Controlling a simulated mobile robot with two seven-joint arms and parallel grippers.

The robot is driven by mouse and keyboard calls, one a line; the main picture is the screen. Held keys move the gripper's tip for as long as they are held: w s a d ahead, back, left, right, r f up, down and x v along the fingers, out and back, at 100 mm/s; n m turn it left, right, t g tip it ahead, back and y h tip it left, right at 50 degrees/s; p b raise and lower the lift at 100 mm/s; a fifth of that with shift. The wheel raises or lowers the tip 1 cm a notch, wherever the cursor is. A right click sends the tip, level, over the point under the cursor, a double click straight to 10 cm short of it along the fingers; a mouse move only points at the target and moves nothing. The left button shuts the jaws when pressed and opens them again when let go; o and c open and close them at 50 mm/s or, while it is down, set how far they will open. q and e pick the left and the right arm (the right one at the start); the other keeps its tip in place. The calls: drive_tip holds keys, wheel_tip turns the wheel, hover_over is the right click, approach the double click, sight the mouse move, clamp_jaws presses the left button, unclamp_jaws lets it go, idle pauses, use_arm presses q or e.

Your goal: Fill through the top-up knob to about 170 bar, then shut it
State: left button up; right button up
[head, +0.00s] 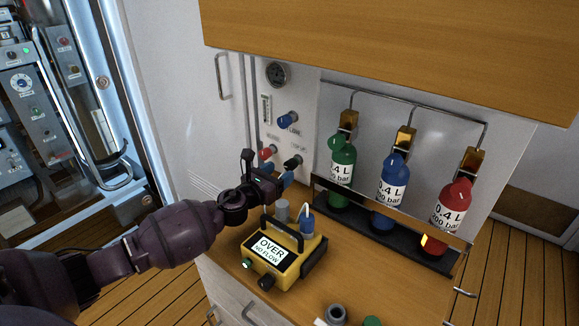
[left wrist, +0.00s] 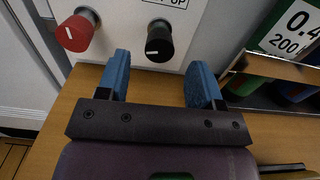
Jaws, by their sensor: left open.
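The black top-up knob (head: 292,162) sits low on the white panel, its label partly readable as "UP" in the left wrist view, where the knob (left wrist: 159,40) has a white pointer mark. My left gripper (head: 277,172) is open and empty in front of it. In the left wrist view the blue fingertips (left wrist: 160,62) stand apart on either side of the knob's line, with the knob just beyond them; contact does not show. A round dark gauge (head: 276,74) is at the panel's top; its reading is too small to tell. My right gripper is not in view.
A red knob (head: 266,153) is left of the black one; a blue knob (head: 287,120) is above. A yellow meter (head: 290,262) reading "OVER NO FLOW" stands on the wooden counter below my gripper. Green (head: 342,155), blue (head: 391,180) and red (head: 453,205) bottles stand at right.

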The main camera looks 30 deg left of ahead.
sight(288, 166)
use_arm(q)
drive_tip(key=w, duration=0.3)
drive_tip(key=shift+w+d+f, duration=0.1)
drive_tip(key=shift+w+d, duration=0.15)
drive_tip(key=shift+w+d+b, duration=0.1)
drive_tip(key=shift+w+b, duration=0.2)
drive_tip(key=shift+w, duration=0.4)
